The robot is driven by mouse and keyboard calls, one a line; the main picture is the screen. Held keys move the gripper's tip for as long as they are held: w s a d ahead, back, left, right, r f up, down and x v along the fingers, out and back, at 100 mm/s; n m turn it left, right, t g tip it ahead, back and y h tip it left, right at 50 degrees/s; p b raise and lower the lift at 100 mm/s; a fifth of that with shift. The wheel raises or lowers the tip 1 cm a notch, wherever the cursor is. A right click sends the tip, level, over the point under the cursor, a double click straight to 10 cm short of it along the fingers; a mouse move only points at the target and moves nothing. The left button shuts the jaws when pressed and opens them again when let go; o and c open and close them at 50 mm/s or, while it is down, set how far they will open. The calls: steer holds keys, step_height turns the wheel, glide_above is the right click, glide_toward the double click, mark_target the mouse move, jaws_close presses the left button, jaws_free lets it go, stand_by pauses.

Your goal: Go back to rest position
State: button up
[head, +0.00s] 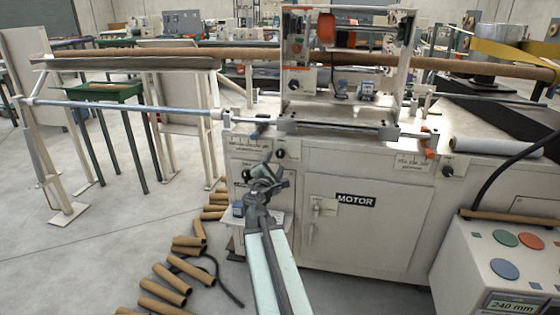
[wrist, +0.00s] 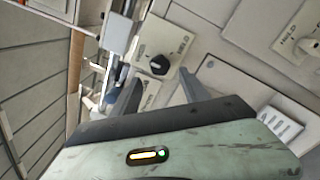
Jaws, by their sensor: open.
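My arm reaches forward from the bottom middle of the head view. My gripper (head: 266,170) is in front of the left part of the spiral winder's cabinet (head: 370,235), near a black knob (head: 280,153). In the wrist view my gripper (wrist: 160,85) has its two grey fingers apart, with nothing held between them. A black knob (wrist: 158,64) on a pale plate shows beyond the gap between the fingers. I cannot tell whether the fingers touch the machine.
Several cardboard tubes (head: 172,277) lie on the floor left of my arm. A control box (head: 505,265) with coloured buttons stands at the right. A long metal rod (head: 130,107) extends left from the machine. Open floor (head: 60,265) shows at the lower left.

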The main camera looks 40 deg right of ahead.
steer(key=shift+v, duration=0.95)
steer(key=shift+a, duration=0.1)
